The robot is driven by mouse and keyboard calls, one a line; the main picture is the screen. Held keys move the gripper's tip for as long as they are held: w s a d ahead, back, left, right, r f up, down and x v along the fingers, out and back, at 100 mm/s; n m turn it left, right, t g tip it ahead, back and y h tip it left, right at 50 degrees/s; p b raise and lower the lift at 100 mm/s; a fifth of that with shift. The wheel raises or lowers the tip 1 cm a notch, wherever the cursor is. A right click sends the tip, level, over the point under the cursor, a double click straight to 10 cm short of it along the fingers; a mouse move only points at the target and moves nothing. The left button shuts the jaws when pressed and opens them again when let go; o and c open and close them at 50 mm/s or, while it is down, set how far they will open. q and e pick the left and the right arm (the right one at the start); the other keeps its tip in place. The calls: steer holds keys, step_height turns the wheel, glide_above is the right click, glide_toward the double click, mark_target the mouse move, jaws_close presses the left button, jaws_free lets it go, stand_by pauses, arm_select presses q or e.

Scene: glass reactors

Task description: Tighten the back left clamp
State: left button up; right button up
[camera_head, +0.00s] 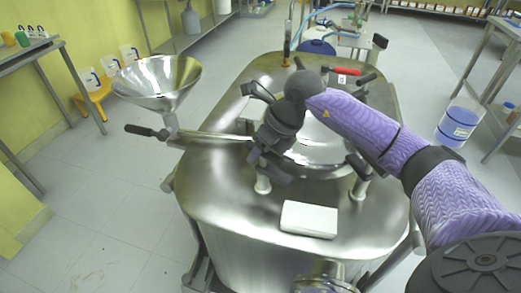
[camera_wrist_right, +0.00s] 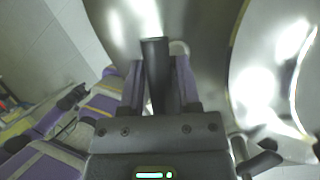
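The steel reactor (camera_head: 225,205) has a round lid (camera_head: 325,148) with black-handled clamps around it. A black clamp handle (camera_head: 257,91) shows at the lid's back left, apart from my gripper. My right gripper (camera_head: 268,168) points down at the lid's near left edge, above a short pale post (camera_head: 263,186), and hides part of the clamp there. In the right wrist view a black handle (camera_wrist_right: 155,62) stands between the fingers of my right gripper (camera_wrist_right: 160,80). The fingers lie close on both sides; whether they press on it is unclear. My left gripper does not show.
A steel funnel (camera_head: 160,80) with a black-handled arm stands left of the lid. A white block (camera_head: 309,219) lies on the near part of the top. Another clamp handle (camera_head: 357,165) is at the near right. A red-handled tool (camera_head: 346,71) lies at the back.

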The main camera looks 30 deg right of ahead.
jaws_close()
stand_by(0.5)
stand_by(0.3)
stand_by(0.3)
